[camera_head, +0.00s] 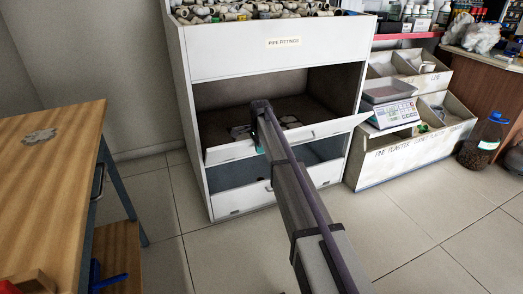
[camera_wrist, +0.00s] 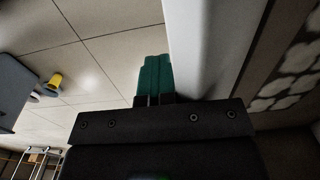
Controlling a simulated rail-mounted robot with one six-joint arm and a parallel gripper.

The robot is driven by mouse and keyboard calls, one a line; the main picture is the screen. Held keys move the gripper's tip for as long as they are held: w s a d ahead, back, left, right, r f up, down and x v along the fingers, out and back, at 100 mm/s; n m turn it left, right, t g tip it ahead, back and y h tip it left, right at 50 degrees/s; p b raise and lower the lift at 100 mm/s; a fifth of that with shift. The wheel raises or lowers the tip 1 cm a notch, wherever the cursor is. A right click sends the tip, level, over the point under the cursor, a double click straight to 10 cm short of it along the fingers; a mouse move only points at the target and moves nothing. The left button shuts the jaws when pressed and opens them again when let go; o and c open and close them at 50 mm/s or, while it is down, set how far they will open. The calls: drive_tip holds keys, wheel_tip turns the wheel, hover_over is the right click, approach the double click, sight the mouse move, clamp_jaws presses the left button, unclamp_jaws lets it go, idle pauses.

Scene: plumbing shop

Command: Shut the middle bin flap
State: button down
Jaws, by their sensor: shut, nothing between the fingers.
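The white cabinet (camera_head: 182,75) labelled PIPE FITTINGS stands ahead. Its middle bin flap (camera_head: 335,126) is tilted outward, leaving the dark middle bin open above it. My arm reaches across the flap's middle. My gripper (camera_head: 259,149) is at the flap's front left half, with teal fingers shut and empty. In the wrist view the fingers (camera_wrist: 153,78) lie alongside the white flap (camera_wrist: 198,45), on its floor side. I cannot tell whether they touch it. My arm hides part of the flap and bin.
The lower bin front (camera_head: 240,197) sits below, with a dark opening above it. A wooden table (camera_head: 50,150) stands at the left. A scale (camera_head: 392,108) and plaster bins (camera_head: 410,150) are close on the right, with a large bottle (camera_head: 483,140) beyond. The tiled floor in front is clear.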

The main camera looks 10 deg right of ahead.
drive_tip(key=shift+w, duration=0.1)
drive_tip(key=w+r+p, duration=0.2)
drive_tip(key=shift+w+a+r+p, duration=0.1)
drive_tip(key=shift+a+r+p, duration=0.1)
drive_tip(key=shift+a+p, duration=0.15)
drive_tip(key=shift+d, duration=0.1)
drive_tip(key=shift+w+r+p, duration=0.3)
drive_tip(key=shift+w, duration=0.1)
drive_tip(key=shift+w+a+r+p, duration=0.15)
drive_tip(key=shift+w+r+p, duration=0.15)
drive_tip(key=shift+w, duration=0.25)
drive_tip(key=shift+w+a+r+p, duration=0.15)
drive_tip(key=shift+w+r+p, duration=0.1)
drive_tip(key=shift+w, duration=0.45)
drive_tip(key=shift+w+a, duration=0.1)
